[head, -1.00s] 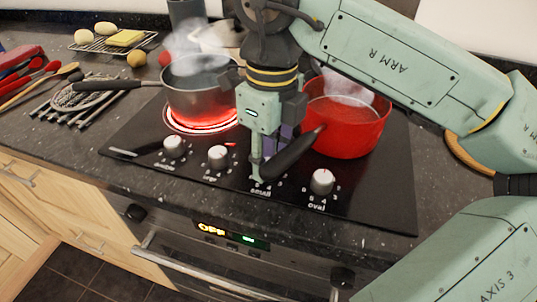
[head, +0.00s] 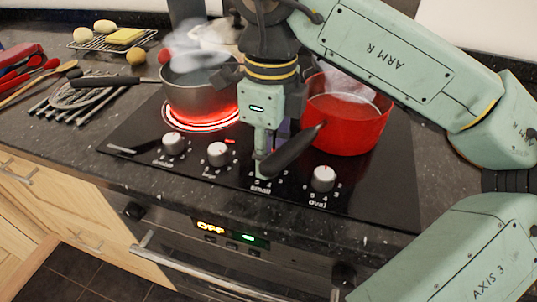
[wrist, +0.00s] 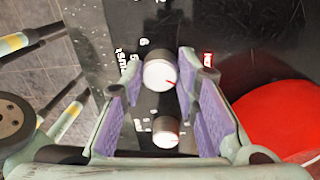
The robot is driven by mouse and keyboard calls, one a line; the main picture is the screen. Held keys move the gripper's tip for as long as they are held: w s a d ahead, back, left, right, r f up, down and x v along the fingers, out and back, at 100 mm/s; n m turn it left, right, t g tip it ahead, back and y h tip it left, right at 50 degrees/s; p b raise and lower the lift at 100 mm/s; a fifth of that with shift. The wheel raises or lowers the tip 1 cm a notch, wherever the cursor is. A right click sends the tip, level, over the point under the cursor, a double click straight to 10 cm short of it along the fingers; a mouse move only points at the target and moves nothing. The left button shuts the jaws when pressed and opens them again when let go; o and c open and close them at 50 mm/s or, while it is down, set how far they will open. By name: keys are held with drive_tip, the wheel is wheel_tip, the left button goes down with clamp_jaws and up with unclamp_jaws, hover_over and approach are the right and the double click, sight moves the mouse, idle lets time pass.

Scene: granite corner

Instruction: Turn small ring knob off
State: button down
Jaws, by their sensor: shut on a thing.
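My gripper (head: 264,168) points down at the row of knobs on the black hob, over the "small" label. In the wrist view its purple-padded fingers stand on both sides of a silver-white knob (wrist: 160,73), the small ring knob, and are shut on it. A red pointer line on this knob points to the lower right in that view. In the head view the gripper and the red pan's dark handle hide this knob. A neighbouring knob (wrist: 165,133) shows between the fingers, nearer the palm.
A steaming grey pot (head: 200,95) stands on a glowing red ring (head: 205,126). A red pan (head: 347,125) stands right of my gripper, its handle (head: 290,152) reaching close to it. The oval knob (head: 323,179) is to the right; two knobs (head: 218,154) (head: 173,144) are to the left.

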drive_tip(key=n, duration=0.4)
drive_tip(key=shift+b, duration=0.35)
drive_tip(key=shift+n, duration=1.7)
drive_tip(key=shift+n, duration=0.3)
drive_tip(key=c, duration=1.2)
unclamp_jaws()
